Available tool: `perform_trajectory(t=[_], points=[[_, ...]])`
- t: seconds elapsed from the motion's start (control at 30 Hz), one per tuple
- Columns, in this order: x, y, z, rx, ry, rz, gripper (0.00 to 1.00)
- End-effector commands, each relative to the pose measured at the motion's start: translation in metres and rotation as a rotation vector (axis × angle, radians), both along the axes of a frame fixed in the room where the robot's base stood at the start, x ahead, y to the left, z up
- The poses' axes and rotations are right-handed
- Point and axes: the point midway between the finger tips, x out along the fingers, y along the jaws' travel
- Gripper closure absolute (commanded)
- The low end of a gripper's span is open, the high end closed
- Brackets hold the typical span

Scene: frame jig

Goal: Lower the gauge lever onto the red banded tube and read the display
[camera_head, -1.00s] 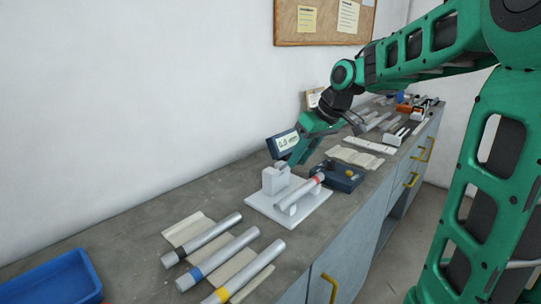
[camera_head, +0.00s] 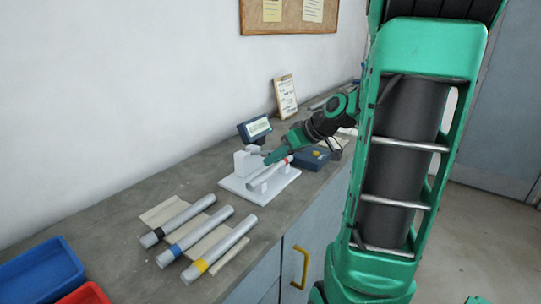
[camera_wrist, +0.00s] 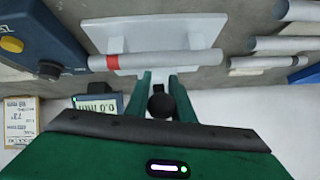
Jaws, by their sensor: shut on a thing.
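The red banded tube (camera_head: 268,174) lies on the white gauge base (camera_head: 284,184); its red band shows in the wrist view (camera_wrist: 112,62). The white gauge block (camera_head: 247,161) stands beside it, with the display (camera_head: 255,128) behind. In the wrist view the display (camera_wrist: 97,106) appears upside down and seems to read 0.0, though small. My gripper (camera_head: 270,158) is just above the tube. In the wrist view my gripper (camera_wrist: 160,84) is shut on a black round knob (camera_wrist: 160,105), apparently the lever's. The rest of the lever is hidden, so I cannot tell whether it touches the tube.
A blue bin (camera_head: 40,277) and a red bin (camera_head: 85,294) are at the left. A dark blue box (camera_head: 310,159) stands right of the gauge.

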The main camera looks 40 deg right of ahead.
Motion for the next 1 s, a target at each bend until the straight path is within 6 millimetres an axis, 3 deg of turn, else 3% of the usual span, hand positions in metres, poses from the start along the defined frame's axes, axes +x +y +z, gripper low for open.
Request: perform_trajectory(t=[0.5,0.53,0.57,1.0], points=[[-0.0006,-0.0016,-0.002,-0.001,0.0,-0.002,0.89],[-0.0006,-0.0015,-0.002,0.0,0.0,-0.001,0.71],[-0.0006,-0.0015,-0.002,0.0,0.0,-0.001,0.64],[-0.0072,-0.004,0.0057,-0.001,-0.001,-0.002,0.64]])
